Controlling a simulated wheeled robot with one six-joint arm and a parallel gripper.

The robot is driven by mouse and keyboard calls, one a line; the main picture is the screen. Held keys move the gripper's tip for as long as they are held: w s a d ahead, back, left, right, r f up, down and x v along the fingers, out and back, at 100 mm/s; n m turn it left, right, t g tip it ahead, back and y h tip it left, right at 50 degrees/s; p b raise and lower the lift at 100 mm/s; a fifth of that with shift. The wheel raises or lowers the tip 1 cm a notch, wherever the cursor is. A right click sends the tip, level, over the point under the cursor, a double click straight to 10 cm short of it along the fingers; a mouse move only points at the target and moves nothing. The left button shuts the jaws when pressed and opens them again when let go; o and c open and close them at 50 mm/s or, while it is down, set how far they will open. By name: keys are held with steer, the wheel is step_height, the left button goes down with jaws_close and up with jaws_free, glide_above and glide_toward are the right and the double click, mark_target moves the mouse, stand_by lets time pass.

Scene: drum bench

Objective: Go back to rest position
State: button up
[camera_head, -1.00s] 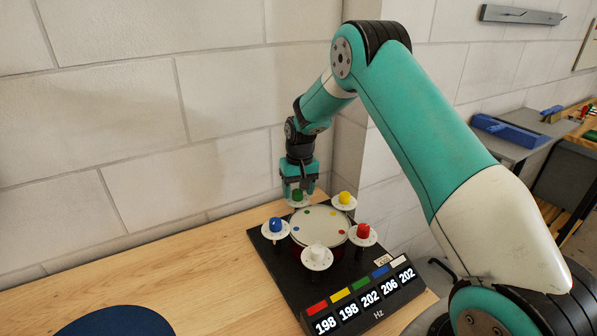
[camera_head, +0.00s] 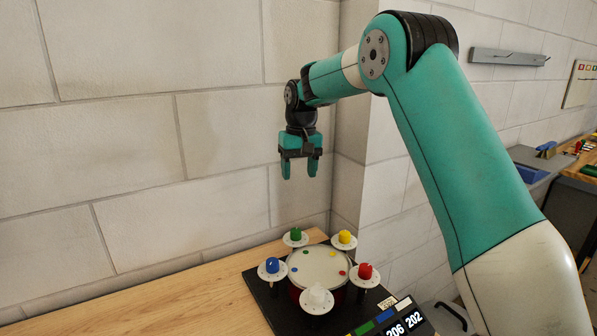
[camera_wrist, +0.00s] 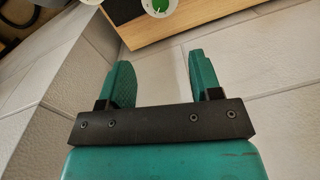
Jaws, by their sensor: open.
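My gripper (camera_head: 300,168) is open and empty, pointing down, well above the drum board in the head view. In the wrist view its two teal fingers (camera_wrist: 163,80) stand apart with nothing between them. The drum (camera_head: 319,268) sits on a black board (camera_head: 262,297) on the wooden bench. The green knob also shows at the top of the wrist view (camera_wrist: 157,5).
The wooden bench (camera_head: 205,297) is clear left of the board. A block wall (camera_head: 130,150) stands close behind my gripper, with a corner to its right. A grey wall rail (camera_head: 508,57) and a blue tray (camera_head: 540,160) on another bench are at the right. The frequency display (camera_head: 404,323) is partly cut off.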

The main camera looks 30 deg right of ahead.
stand_by(0.4)
steer(key=s+a+r+n+y, duration=0.1)
steer(key=s+a+r+n, duration=0.1)
steer(key=s+a, duration=0.5)
steer(key=s+a+r+n, duration=0.2)
steer(key=s+a+n, duration=0.1)
steer(key=s+a, duration=0.35)
steer(key=s+a+f+n+y, duration=0.1)
steer(key=s+a+n, duration=0.1)
steer(key=s, duration=0.9)
steer(key=s+a+f+n+y, duration=0.1)
steer(key=s+a, duration=0.4)
steer(key=s, duration=0.7)
steer(key=shift+a+n+y, duration=0.3)
steer(key=shift+n, duration=0.5)
steer(key=shift+w+f, duration=0.1)
